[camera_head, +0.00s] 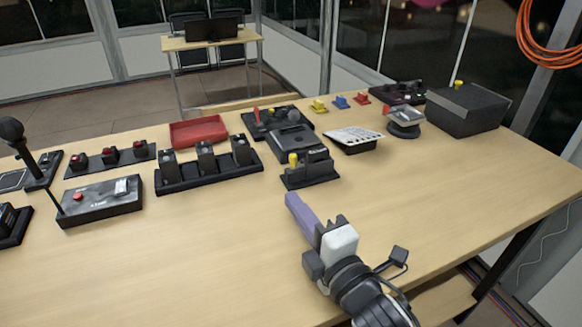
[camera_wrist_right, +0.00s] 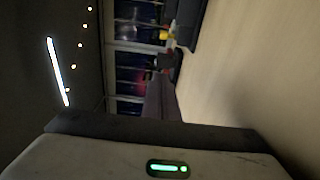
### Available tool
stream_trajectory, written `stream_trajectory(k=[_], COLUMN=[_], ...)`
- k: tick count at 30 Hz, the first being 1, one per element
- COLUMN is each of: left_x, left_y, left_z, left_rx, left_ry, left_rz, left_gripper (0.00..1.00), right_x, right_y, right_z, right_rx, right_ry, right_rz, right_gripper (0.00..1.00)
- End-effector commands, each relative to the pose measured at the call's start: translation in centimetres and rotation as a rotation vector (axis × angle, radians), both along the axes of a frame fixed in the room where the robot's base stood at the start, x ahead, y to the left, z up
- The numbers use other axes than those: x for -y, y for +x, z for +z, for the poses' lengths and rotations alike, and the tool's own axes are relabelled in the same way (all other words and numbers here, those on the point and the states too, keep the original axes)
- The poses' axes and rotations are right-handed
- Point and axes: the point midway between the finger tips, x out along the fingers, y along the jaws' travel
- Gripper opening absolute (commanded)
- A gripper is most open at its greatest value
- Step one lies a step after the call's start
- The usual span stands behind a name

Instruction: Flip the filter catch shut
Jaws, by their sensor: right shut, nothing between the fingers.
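My right gripper (camera_head: 291,200) is over the front middle of the table, its purple fingers shut and empty. They point away from me toward a small black unit (camera_head: 318,172) with a yellow knob (camera_head: 293,158), which stands a short way beyond the fingertips, apart from them. In the right wrist view the shut fingers (camera_wrist_right: 160,95) reach up the picture, with a yellow part (camera_wrist_right: 166,35) past them. I cannot tell for sure which part is the filter catch or how it is set. My left gripper is not in view.
A black rack (camera_head: 210,175) with upright devices stands left of the unit. A keypad (camera_head: 352,138) and a grey box (camera_head: 467,108) with another yellow knob stand to the right. A red tray (camera_head: 198,132) is behind. The right front table is clear.

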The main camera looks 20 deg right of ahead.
Motion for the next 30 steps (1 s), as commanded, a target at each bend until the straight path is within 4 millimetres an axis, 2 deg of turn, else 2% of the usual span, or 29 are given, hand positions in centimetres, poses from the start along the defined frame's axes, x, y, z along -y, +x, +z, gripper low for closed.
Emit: stream_trajectory(k=[3, 13, 15, 21, 30], left_x=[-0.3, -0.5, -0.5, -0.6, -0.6], left_y=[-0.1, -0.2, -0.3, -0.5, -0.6], left_z=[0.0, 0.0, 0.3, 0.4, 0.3], left_rx=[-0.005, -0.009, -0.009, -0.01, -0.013], left_ry=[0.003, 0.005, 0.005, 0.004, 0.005], left_rz=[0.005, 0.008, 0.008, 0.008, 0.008], left_gripper=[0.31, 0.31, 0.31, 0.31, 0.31], right_x=[-0.3, -1.0, 0.5, 2.4, 2.8], right_y=[2.8, 9.7, 9.8, 10.5, 10.6], right_z=[0.3, 0.2, 0.1, 0.0, 0.0], right_rx=[0.004, 0.002, 0.001, 0.0, 0.001], right_ry=[0.001, 0.001, -0.005, -0.001, 0.001], right_rz=[0.0, 0.0, -0.002, 0.0, 0.0], right_gripper=[0.0, 0.0, 0.0, 0.0, 0.0])
